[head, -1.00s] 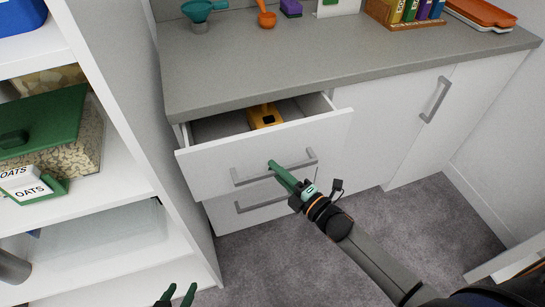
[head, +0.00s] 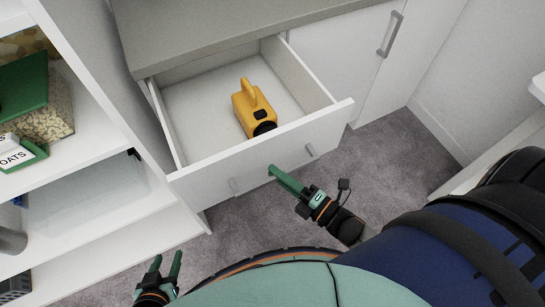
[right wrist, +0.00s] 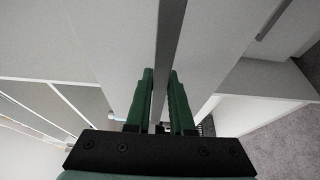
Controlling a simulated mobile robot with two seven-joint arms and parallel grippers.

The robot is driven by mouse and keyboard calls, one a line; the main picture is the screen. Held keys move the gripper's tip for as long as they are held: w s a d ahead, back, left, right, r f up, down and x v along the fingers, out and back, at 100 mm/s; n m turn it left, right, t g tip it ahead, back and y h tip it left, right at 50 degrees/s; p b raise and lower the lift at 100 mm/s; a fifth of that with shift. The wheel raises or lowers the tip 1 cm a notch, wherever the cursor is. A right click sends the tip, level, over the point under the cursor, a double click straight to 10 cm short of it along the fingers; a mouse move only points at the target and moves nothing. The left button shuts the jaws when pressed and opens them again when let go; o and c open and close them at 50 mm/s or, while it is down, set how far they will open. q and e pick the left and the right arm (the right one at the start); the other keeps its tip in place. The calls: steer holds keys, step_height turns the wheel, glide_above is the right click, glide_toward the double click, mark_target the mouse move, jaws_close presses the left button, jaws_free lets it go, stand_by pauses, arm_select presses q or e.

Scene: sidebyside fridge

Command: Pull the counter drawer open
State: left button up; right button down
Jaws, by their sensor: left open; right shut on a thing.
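The counter drawer (head: 200,180) is pulled well out below the grey counter top, and its white interior shows. Its grey bar handle (head: 310,150) is on the front panel, with its middle hidden by my right gripper (head: 272,172). In the right wrist view the green fingers of my right gripper (right wrist: 160,85) are closed on both sides of the handle bar (right wrist: 168,40). My left gripper (head: 168,266) is open and empty, low at the left, away from the drawer.
A yellow device (head: 248,106) with a handle and a black end lies inside the drawer. An open shelf (head: 90,190) with food containers stands close on the left. A cabinet door handle (head: 390,35) is at the right. Grey carpet (head: 400,150) is clear there.

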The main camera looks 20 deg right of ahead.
steer(key=shift+s, duration=0.35)
steer(key=c, duration=1.1)
jaws_free()
steer(key=o, duration=0.3)
steer(key=v, duration=1.2)
steer(key=shift+s+d+b, duration=0.15)
steer(key=shift+s+b, duration=0.1)
steer(key=shift+b, duration=0.15)
